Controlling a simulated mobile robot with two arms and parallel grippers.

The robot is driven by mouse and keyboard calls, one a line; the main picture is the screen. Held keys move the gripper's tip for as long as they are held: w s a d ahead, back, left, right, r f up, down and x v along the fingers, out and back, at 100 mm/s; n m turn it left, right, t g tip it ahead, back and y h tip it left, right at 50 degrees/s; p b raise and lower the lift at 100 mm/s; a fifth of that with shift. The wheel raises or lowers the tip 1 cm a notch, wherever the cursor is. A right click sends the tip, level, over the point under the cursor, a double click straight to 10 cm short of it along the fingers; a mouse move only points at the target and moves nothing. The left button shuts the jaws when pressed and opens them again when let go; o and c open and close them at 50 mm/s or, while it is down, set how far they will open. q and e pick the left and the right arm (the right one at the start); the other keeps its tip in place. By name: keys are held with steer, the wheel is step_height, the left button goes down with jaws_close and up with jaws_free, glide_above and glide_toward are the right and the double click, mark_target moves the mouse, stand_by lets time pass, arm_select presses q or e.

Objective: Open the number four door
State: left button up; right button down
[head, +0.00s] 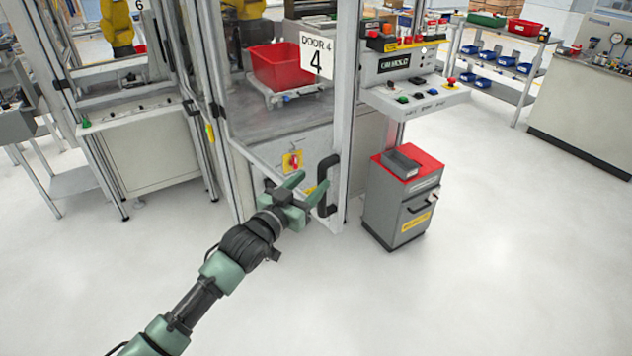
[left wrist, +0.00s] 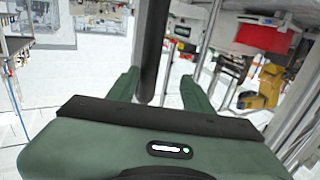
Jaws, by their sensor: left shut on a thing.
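The number four door (head: 346,120) has a pale metal frame and a white sign (head: 317,57) reading "DOOR 4". Its black upright handle (head: 327,186) is low on the door's post. My left gripper (head: 306,188) reaches it from the lower left, its green fingers shut on the handle. In the left wrist view the dark handle bar (left wrist: 153,45) runs between the two fingers (left wrist: 160,92). I cannot tell whether the door stands slightly ajar. My right gripper is not in view.
A grey cabinet with a red top (head: 405,200) stands close right of the door, below a control panel (head: 408,90). A red bin (head: 282,66) sits inside the cell. Another cell (head: 150,155) is at the left. The floor in front is clear.

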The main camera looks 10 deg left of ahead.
arm_select(q)
steer(key=b+v, duration=0.1)
steer(key=v, duration=0.4)
steer(key=shift+s, duration=0.3)
